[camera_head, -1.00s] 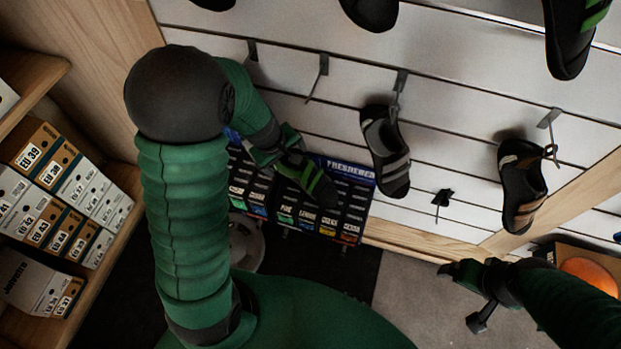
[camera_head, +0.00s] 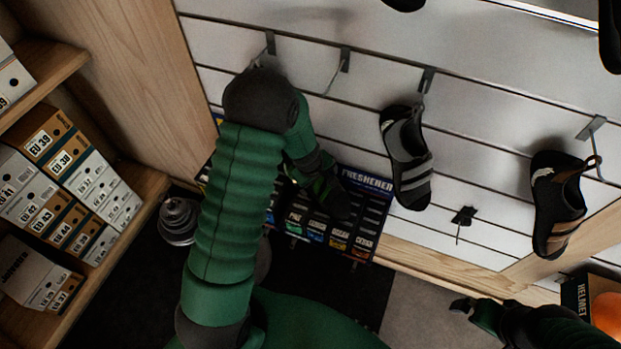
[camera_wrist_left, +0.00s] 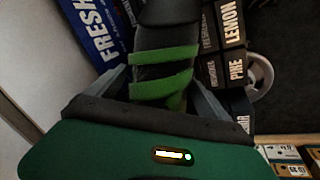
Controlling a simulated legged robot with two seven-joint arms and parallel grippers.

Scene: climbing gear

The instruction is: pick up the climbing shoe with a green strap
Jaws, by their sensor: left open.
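The climbing shoe with green straps (camera_wrist_left: 163,72) shows in the left wrist view, dark with two bright green bands. It lies between the two fingers of my left gripper (camera_wrist_left: 158,95), which is open around it. Whether the fingers touch it is not clear. In the head view my left gripper (camera_head: 318,176) is in front of the freshener display, with the dark shoe (camera_head: 337,203) at its tip; the straps are mostly in shadow there. My right gripper (camera_head: 470,307) is at the lower right, empty-looking and away from the shoes; its jaw opening is unclear.
The freshener display (camera_head: 365,200) is right behind the shoe. A grey-strapped shoe (camera_head: 408,165) and a brown-strapped shoe (camera_head: 558,205) hang on the white slatted wall (camera_head: 480,110). Bare hooks (camera_head: 338,72) are above. Shoe boxes (camera_head: 60,165) fill the left shelves.

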